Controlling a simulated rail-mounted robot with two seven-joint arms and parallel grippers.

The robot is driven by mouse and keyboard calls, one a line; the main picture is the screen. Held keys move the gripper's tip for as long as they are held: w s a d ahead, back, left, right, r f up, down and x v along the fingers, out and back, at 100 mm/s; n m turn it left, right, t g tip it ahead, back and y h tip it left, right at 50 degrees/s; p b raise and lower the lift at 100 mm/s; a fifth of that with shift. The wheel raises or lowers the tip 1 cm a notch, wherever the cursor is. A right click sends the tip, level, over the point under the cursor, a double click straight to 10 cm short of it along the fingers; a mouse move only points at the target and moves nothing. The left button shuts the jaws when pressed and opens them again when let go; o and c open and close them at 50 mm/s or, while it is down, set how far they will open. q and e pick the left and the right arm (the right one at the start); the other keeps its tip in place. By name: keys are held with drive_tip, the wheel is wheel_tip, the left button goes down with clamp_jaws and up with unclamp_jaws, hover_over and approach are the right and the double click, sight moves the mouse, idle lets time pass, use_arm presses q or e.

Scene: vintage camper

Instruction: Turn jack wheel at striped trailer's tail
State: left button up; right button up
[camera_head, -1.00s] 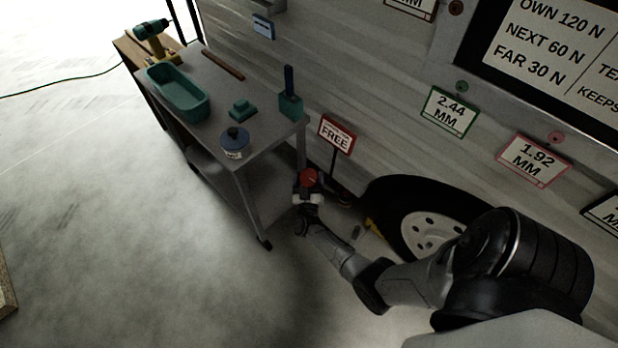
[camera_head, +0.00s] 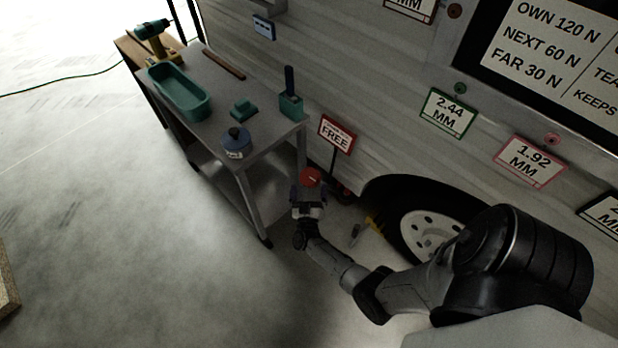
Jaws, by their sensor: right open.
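A small red wheel (camera_head: 310,177) shows low beside the trailer (camera_head: 330,60), between the cart's near right leg and the tyre. A sign reading "FREE" (camera_head: 337,135) stands just above it. My right gripper (camera_head: 308,190) is open, just below the red wheel in the picture and partly overlapping its lower edge. I cannot tell whether the fingers touch the wheel. What carries the wheel is mostly hidden by the gripper. My left gripper is not in view.
A grey cart (camera_head: 262,150) with a teal tray (camera_head: 178,92) and a blue tin (camera_head: 236,142) stands close to the gripper's left. The trailer's tyre (camera_head: 385,190) and a yellow chock (camera_head: 373,225) are to the right.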

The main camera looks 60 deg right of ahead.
drive_tip(key=v, duration=0.9)
drive_tip(key=shift+p, duration=0.45)
drive_tip(key=shift+w, duration=0.1)
